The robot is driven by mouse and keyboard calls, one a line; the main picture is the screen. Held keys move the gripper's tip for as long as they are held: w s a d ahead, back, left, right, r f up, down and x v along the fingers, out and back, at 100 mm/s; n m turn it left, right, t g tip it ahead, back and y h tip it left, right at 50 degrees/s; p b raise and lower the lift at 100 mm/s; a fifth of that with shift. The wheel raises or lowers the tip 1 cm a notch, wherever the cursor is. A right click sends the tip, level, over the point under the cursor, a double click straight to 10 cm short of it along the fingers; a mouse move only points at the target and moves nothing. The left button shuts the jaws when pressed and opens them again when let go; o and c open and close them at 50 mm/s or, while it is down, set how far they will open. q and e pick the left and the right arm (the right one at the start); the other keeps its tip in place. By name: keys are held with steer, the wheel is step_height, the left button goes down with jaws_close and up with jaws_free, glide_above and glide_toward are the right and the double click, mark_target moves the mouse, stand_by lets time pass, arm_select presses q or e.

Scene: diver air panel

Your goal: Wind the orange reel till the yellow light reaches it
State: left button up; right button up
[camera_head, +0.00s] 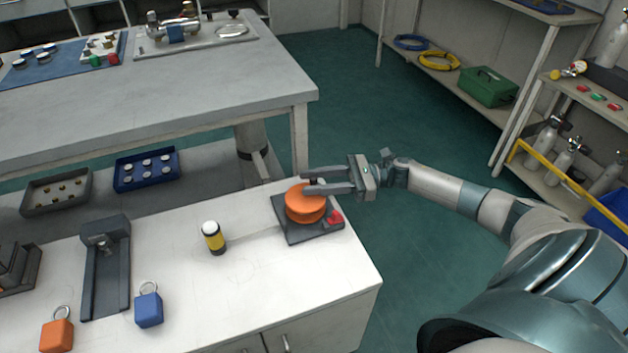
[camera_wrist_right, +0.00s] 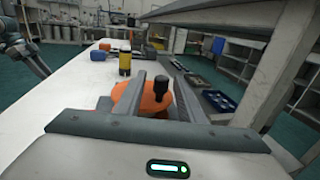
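The orange reel (camera_head: 305,207) sits on a dark square base (camera_head: 308,234) at the counter's right end; it also shows in the right wrist view (camera_wrist_right: 150,103). A black crank knob (camera_wrist_right: 161,89) stands on the reel. My right gripper (camera_head: 308,182) reaches in from the right over the reel, its fingers apart on either side of the knob; I see gaps rather than a clear grip. The yellow light (camera_head: 214,240), a cylinder with white top and black foot, stands upright left of the reel, clear of it, also in the wrist view (camera_wrist_right: 125,62). My left gripper is not seen.
A red knob (camera_head: 335,217) is on the base's right corner. A faint line runs between light and reel. A blue tagged block (camera_head: 149,308), an orange one (camera_head: 57,335) and a dark holder (camera_head: 105,275) stand at left. A grey table (camera_head: 170,100) rises behind.

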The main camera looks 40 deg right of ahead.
jaws_close()
steer(key=shift+s+t, duration=0.1)
steer(key=shift+t, duration=0.2)
stand_by(0.8)
